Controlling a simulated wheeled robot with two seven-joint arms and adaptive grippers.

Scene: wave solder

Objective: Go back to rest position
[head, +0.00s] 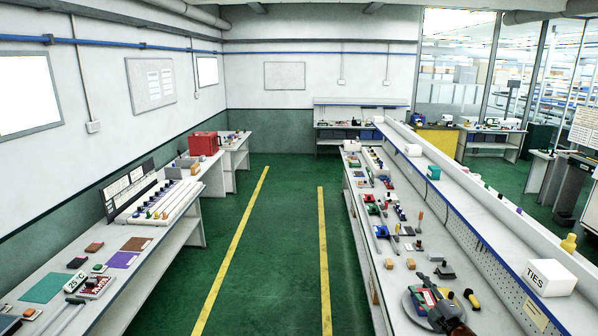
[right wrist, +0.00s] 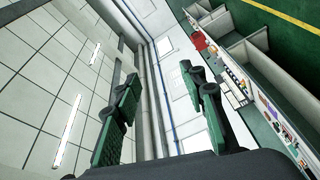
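My right gripper (head: 428,296) shows small and dark at the bottom right of the head view, in front of the right-hand bench. In the right wrist view its two dark green fingers (right wrist: 160,95) stand wide apart with nothing between them. Behind them are the wall and ceiling, seen tilted. My left gripper is not in view.
A left bench (head: 60,290) holds coloured mats, small boxes and a rack. A right bench (head: 395,285) holds many small parts, with a white TIES box (head: 550,278) on the ledge. The green floor (head: 285,230) between yellow lines is clear.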

